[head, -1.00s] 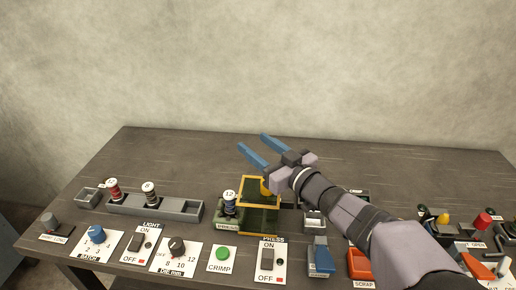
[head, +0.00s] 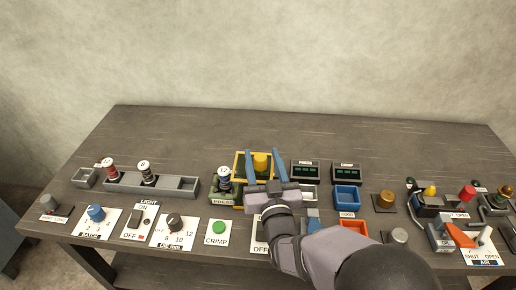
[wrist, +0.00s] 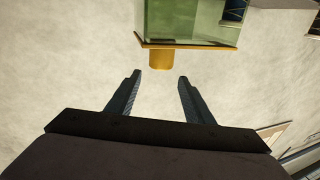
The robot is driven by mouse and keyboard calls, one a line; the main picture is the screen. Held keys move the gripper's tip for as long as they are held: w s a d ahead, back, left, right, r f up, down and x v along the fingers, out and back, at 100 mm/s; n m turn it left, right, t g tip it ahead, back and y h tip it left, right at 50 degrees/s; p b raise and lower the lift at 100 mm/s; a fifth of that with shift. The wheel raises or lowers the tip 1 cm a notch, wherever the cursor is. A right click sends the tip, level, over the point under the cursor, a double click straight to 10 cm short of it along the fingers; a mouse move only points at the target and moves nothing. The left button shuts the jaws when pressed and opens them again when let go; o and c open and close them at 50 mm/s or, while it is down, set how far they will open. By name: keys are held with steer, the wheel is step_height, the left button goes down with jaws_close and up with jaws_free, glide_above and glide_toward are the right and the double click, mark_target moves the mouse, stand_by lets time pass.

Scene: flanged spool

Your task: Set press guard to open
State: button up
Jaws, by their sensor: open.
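The press guard (head: 237,166) is a yellow-edged frame near the middle of the bench in the head view. In the wrist view, its see-through green panel (wrist: 190,20) has a yellow edge with a yellow knob (wrist: 161,59) sticking out from it. My gripper (head: 263,153) is open over the guard, its two blue fingers on either side of the knob as seen in the head view. In the wrist view, my gripper (wrist: 160,77) is empty and the knob lies just beyond the fingertips, between their lines. My arm hides the guard's lower part.
A terminal with a white-topped spool (head: 223,175) stands close left of the guard. The green crimp button (head: 219,227) is in front. Two dark displays (head: 305,172) and a blue bin (head: 347,196) stand to the right. The back of the bench is clear.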

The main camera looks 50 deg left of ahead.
mark_target(262, 165)
steer(key=f, duration=0.1)
steer(key=f+n, duration=0.1)
steer(key=f, duration=0.1)
steer(key=shift+s+d+f+h, duration=0.1)
steer(key=shift+d+f+h, duration=0.1)
steer(key=shift+h, duration=0.1)
steer(key=shift+p+x, duration=0.9)
steer(key=shift+x, duration=2.75)
steer(key=shift+r, duration=0.1)
